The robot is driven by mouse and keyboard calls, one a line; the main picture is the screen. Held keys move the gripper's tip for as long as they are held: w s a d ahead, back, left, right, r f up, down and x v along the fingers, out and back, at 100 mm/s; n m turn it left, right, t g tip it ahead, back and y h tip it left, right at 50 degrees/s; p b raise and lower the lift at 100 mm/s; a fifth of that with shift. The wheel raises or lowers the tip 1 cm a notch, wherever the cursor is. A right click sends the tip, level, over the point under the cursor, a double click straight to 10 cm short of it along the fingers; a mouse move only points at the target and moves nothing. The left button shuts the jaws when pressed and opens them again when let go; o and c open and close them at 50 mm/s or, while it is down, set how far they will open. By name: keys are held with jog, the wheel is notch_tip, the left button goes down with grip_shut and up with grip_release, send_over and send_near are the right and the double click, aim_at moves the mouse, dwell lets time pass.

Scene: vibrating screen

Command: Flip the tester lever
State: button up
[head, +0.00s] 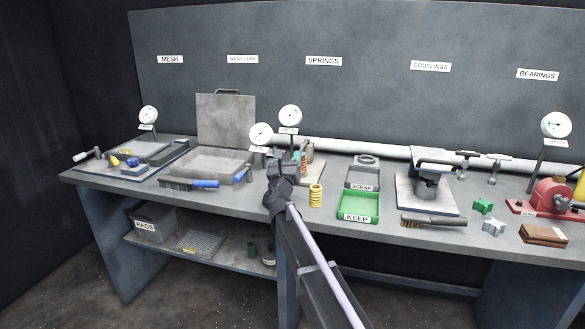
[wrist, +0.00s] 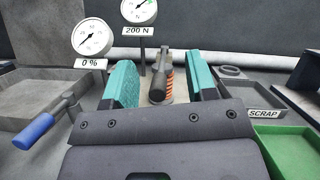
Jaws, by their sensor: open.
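The spring tester stands at the back middle of the bench, with a round dial (head: 290,115) above it. The dial also shows in the wrist view, with a label reading 200 N (wrist: 138,30). In the wrist view, a dark grey lever (wrist: 163,62) with a rounded near end stands in front of an orange coil spring (wrist: 170,90). My gripper (wrist: 158,68) is open, its teal fingers either side of the lever with gaps. The lever looks untouched, but depth is hard to judge. In the head view, my wrist partly hides the tester.
A second dial marked 0 % (wrist: 92,38) stands left of the tester. A blue-handled tool (wrist: 34,130) lies at left. A yellow spring (head: 316,195), the green KEEP tray (head: 358,219) and the grey SCRAP tray (head: 363,187) stand to the right.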

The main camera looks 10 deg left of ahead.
notch_tip(320, 180, down, 9)
jog(key=b, duration=0.8)
jog(key=p+x, duration=0.1)
jog(key=x, duration=0.1)
jog(key=r+p+x, duration=0.1)
jog(key=p+x, duration=0.1)
jog(key=x, duration=0.1)
jog(key=p+x, duration=0.1)
jog(key=x, duration=0.2)
jog(key=shift+s+r, duration=0.3)
jog(key=shift+w+f, duration=0.1)
grip_shut()
